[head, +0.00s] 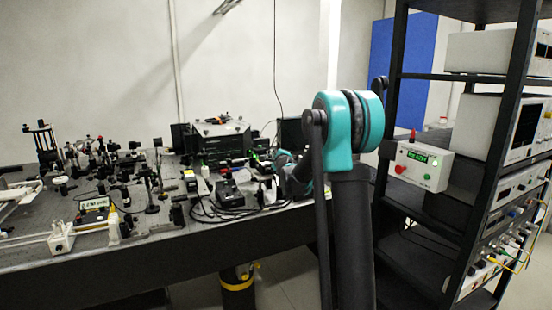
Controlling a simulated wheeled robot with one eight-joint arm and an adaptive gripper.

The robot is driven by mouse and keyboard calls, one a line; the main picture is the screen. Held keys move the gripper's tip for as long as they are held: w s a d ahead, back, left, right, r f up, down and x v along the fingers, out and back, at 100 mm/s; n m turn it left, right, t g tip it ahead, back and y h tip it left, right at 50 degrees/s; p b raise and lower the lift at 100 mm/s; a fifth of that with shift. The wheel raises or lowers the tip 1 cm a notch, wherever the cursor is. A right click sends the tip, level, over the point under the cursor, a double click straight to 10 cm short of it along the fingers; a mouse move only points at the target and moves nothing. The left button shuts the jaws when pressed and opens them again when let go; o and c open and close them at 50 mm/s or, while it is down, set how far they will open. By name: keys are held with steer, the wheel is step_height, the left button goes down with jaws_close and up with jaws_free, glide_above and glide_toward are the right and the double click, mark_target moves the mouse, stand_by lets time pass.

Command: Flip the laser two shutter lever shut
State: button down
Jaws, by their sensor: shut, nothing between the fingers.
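My gripper (265,166) is small and dark at the end of my arm, over the right part of the optical bench (150,215). It is shut, and no object shows in it. Its fingers blend into the dark equipment behind, so contact with anything cannot be told. I cannot make out the laser two shutter lever or its position among the small parts. A large black housing (218,140) stands at the back of the bench, left of my gripper; whether it is laser two is unclear.
Optics mounts (110,155) crowd the bench's left and middle. A black box (230,195) with loose cables lies near the front edge. An instrument rack (405,240) stands at right, with a control box (418,165) bearing a red button and green display.

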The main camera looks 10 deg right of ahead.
steer(key=n, duration=0.1)
steer(key=a+r+n, duration=0.1)
steer(key=n, duration=0.1)
steer(key=a+n+t, duration=0.1)
steer(key=shift+s+r+n, duration=0.15)
steer(key=shift+s+n, duration=0.15)
steer(key=shift+n, duration=0.1)
